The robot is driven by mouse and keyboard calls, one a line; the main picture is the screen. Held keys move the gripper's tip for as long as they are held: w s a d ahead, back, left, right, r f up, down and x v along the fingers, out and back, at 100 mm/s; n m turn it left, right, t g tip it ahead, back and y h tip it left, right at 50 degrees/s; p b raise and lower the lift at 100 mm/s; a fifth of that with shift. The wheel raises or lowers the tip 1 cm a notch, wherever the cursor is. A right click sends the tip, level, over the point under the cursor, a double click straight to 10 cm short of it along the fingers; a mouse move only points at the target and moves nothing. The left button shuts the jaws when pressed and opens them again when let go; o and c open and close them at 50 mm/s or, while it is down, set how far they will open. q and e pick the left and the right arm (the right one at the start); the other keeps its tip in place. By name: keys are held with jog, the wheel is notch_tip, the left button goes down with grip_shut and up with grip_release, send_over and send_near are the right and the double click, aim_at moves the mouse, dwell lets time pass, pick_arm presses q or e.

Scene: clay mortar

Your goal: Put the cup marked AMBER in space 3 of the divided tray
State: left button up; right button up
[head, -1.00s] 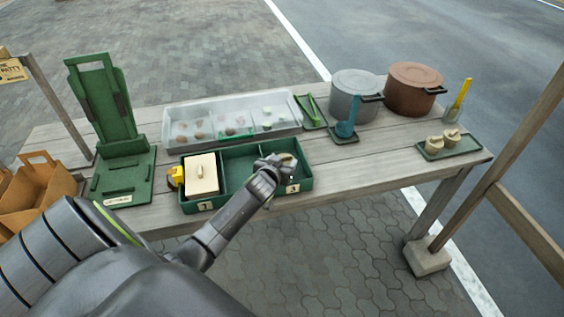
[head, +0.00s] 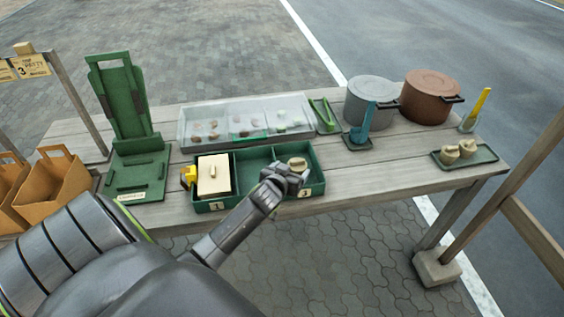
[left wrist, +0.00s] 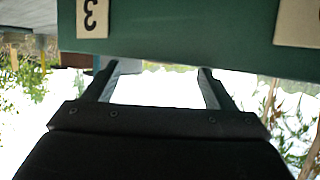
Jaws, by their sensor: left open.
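The green divided tray (head: 222,204) stands near the table's front edge, with a 1 label at its left front and a 3 label at its right front. A pale, light-topped cup (head: 297,163) stands in its right compartment; no name on it can be read. My left gripper (head: 283,180) is at the tray's front right, just on the near side of that cup. In the left wrist view its two fingers (left wrist: 154,84) are apart with nothing between them, beside the tray wall (left wrist: 185,45) with an upside-down 3. My right gripper is not in view.
A pale lidded box (head: 213,174) fills the tray's left compartment; the middle one looks empty. Two similar cups (head: 459,150) stand on a small green tray at the right. Pots (head: 430,97), a clear bin (head: 240,118) and a green stand (head: 125,105) are behind.

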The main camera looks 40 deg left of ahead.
pick_arm(q)
jog(key=v, duration=0.7)
jog(key=shift+s, duration=0.4)
jog(key=shift+d+r, duration=0.1)
